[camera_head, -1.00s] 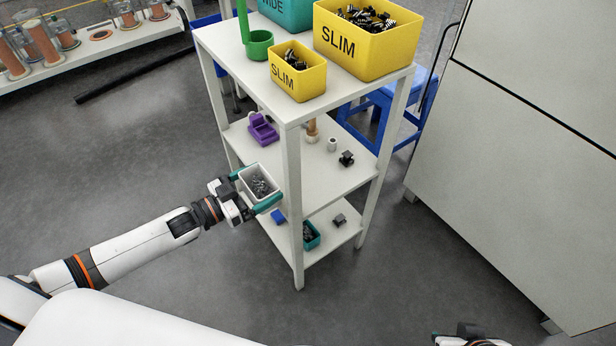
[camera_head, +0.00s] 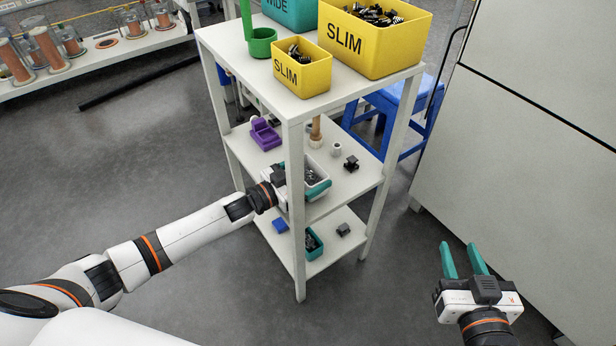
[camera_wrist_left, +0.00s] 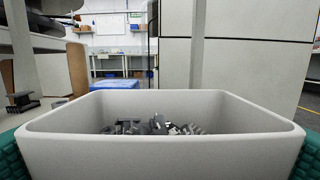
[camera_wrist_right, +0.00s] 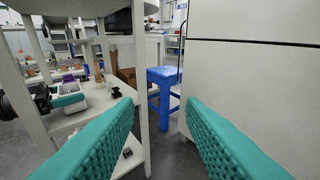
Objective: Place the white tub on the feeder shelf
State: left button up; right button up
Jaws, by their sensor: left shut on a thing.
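The white tub (camera_head: 318,190), with dark small parts in it, is at the middle shelf (camera_head: 347,186) of the white rack, partly behind the front post. My left gripper (camera_head: 303,178) is shut on the tub, with teal fingers at its sides. In the left wrist view the tub (camera_wrist_left: 160,153) fills the lower part, upright, with grey-black parts inside. Whether its base touches the shelf I cannot tell. My right gripper (camera_head: 464,258) is open and empty at the lower right, away from the rack. The tub (camera_wrist_right: 69,103) also shows in the right wrist view.
The middle shelf also holds a purple holder (camera_head: 265,134), a brown peg (camera_head: 315,132), a small white cylinder (camera_head: 336,149) and a black part (camera_head: 351,164). The front post (camera_head: 297,220) stands close to my left gripper. Yellow bins (camera_head: 372,45) stand on top. A blue stool (camera_head: 392,105) is behind.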

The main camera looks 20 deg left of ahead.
pick_arm(q)
jog(key=shift+f, duration=0.2)
pick_arm(e)
jog(key=shift+w+a+r+t, duration=0.1)
jog(key=shift+r+t, duration=0.3)
jog(key=shift+r, duration=0.05)
pick_arm(q)
jog(key=shift+f, duration=0.1)
jog(key=o, duration=0.7)
pick_arm(e)
jog(key=shift+r, duration=0.25)
pick_arm(q)
jog(key=shift+p+v, duration=1.3)
jog(key=shift+v, duration=4.7)
pick_arm(e)
jog(key=s+d+f+g+h, duration=0.2)
jog(key=s+d+f+g, duration=0.1)
jog(key=s+f+g, duration=0.3)
jog(key=shift+f+g, duration=0.6)
jog(key=shift+f, duration=0.8)
